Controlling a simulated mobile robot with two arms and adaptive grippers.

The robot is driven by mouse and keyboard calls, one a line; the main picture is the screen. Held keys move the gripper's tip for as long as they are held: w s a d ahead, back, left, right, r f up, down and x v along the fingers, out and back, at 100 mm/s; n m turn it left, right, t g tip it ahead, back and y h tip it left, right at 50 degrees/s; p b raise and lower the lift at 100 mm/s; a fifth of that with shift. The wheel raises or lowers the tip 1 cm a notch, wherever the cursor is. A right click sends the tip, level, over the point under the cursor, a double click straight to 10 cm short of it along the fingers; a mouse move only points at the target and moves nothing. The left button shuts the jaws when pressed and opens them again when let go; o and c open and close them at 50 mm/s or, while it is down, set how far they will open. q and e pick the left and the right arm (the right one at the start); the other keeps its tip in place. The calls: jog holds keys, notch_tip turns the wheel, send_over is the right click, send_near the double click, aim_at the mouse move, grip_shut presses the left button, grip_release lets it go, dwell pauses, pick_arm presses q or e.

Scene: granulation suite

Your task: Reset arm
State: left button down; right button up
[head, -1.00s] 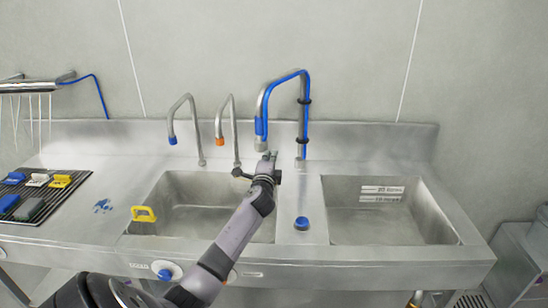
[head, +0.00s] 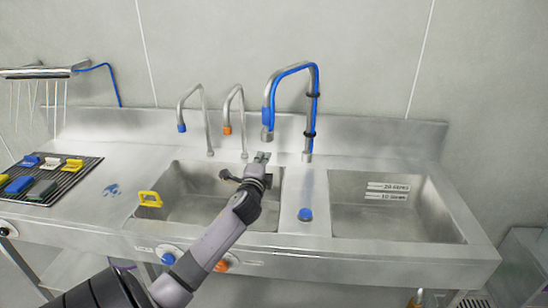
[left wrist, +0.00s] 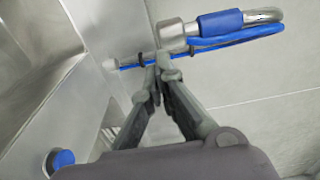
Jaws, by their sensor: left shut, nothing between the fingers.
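My left arm reaches in from the bottom of the head view. Its gripper (head: 262,157) is over the back right part of the left sink basin (head: 185,205), below the spout of the blue-hosed faucet (head: 312,105). In the left wrist view the fingers (left wrist: 158,72) meet at their tips with nothing between them. The faucet's spout end (left wrist: 178,33) shows just beyond the fingertips there; I cannot tell whether they touch. My right gripper is in neither view.
Two thin faucets with blue (head: 182,128) and orange (head: 227,130) tips stand behind the left basin. A yellow item (head: 150,199) sits on its left rim. The right basin (head: 395,225) is open. A black rack (head: 75,183) holds coloured blocks.

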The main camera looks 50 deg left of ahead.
pick_arm(q)
jog(key=shift+s+d, duration=0.15)
jog(key=shift+s, duration=0.55)
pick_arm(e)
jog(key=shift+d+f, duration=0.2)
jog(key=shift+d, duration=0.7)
pick_arm(q)
jog(key=shift+d+r, duration=0.1)
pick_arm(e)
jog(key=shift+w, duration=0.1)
